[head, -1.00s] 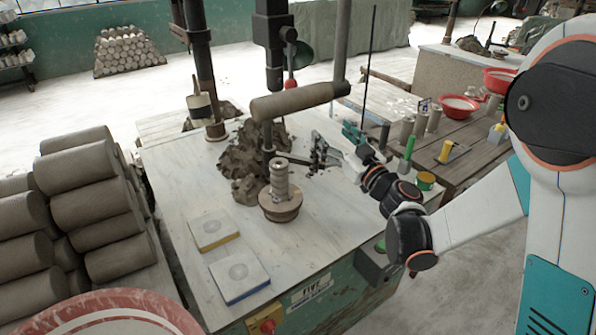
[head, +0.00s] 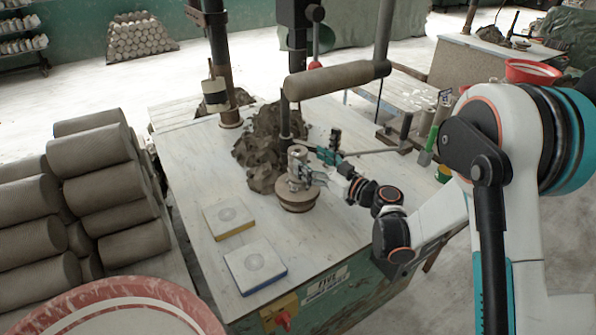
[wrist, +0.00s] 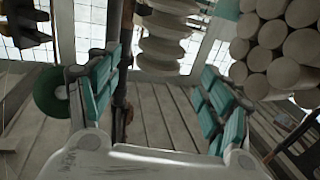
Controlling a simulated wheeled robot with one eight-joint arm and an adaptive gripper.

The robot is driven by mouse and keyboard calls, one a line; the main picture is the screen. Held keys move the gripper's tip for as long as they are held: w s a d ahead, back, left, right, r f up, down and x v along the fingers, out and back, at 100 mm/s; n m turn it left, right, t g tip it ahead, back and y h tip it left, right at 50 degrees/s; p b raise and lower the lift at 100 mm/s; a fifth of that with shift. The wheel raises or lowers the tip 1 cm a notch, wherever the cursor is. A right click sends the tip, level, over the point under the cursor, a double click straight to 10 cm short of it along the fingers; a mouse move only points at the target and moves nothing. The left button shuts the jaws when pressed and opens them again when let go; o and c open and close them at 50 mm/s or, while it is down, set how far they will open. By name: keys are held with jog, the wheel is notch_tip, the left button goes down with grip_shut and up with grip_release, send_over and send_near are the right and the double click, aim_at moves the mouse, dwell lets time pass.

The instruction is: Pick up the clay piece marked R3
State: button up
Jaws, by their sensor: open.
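No R3 mark is readable in either view. A heap of brown clay trimmings (head: 262,148) lies on the pale worktable (head: 190,190), behind a round wooden disc (head: 299,200). A ridged, pale stacked column (wrist: 163,40) shows at the top middle of the wrist view. My gripper (head: 298,168) is above the disc in the head view and covers most of the column there. In the wrist view, my gripper (wrist: 162,66) is open, its teal-padded fingers on either side of the column, with gaps on both sides.
A lever with a thick roller (head: 335,80) hangs over the heap. Two square slabs, one yellow-edged (head: 229,217) and one blue-edged (head: 255,266), lie at the table front. Clay logs (head: 95,210) are stacked at left. A red-rimmed basin (head: 180,310) is in the foreground.

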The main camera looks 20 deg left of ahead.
aim_at(297, 150)
jog(key=shift+b+x, duration=1)
jog(key=shift+x, duration=2)
jog(key=shift+w, duration=0.1)
grip_shut()
